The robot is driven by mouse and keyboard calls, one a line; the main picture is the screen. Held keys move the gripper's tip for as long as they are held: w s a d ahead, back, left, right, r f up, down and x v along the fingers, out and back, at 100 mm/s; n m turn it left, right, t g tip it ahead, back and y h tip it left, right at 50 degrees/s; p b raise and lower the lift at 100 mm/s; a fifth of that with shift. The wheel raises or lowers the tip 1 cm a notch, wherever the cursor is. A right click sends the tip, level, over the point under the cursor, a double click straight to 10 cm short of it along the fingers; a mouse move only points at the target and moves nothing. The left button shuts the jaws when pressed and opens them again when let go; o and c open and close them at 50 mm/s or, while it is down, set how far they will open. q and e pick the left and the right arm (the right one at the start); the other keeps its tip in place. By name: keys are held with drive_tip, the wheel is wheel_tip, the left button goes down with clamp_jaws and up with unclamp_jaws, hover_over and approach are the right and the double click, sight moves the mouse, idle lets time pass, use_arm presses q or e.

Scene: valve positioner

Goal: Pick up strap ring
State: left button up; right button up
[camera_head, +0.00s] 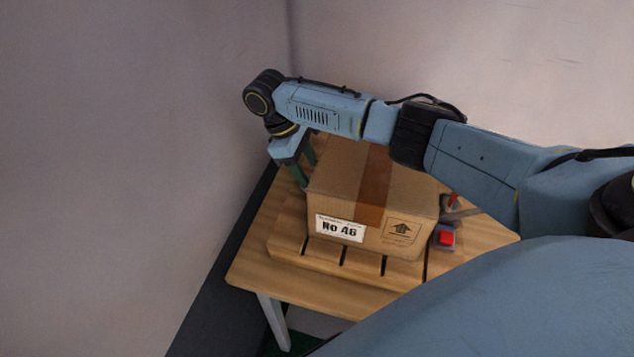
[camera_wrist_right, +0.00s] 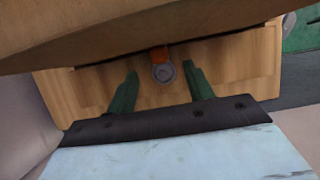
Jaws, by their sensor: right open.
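The strap ring (camera_wrist_right: 163,73) is a small grey metal ring on an orange strap, seen in the right wrist view beside the wooden table top. The strap's upper end runs up to the cardboard box (camera_head: 335,195). My right gripper (camera_head: 308,174) is open at the box's far left side, pointing down. In the right wrist view its two green fingers (camera_wrist_right: 160,68) stand apart, one on each side of the ring, with a gap to each. In the head view the ring is hidden. My left gripper is not in view.
The box sits on a slatted board on the wooden table (camera_head: 250,268), with a brown band over its top. A red button on a grey base (camera_head: 446,238) stands right of the box. Walls rise close behind and left. My right arm reaches over the box.

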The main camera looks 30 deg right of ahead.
drive_tip(key=shift+x, duration=1.55)
drive_tip(key=shift+c, duration=0.4)
clamp_jaws()
drive_tip(key=shift+r, duration=0.1)
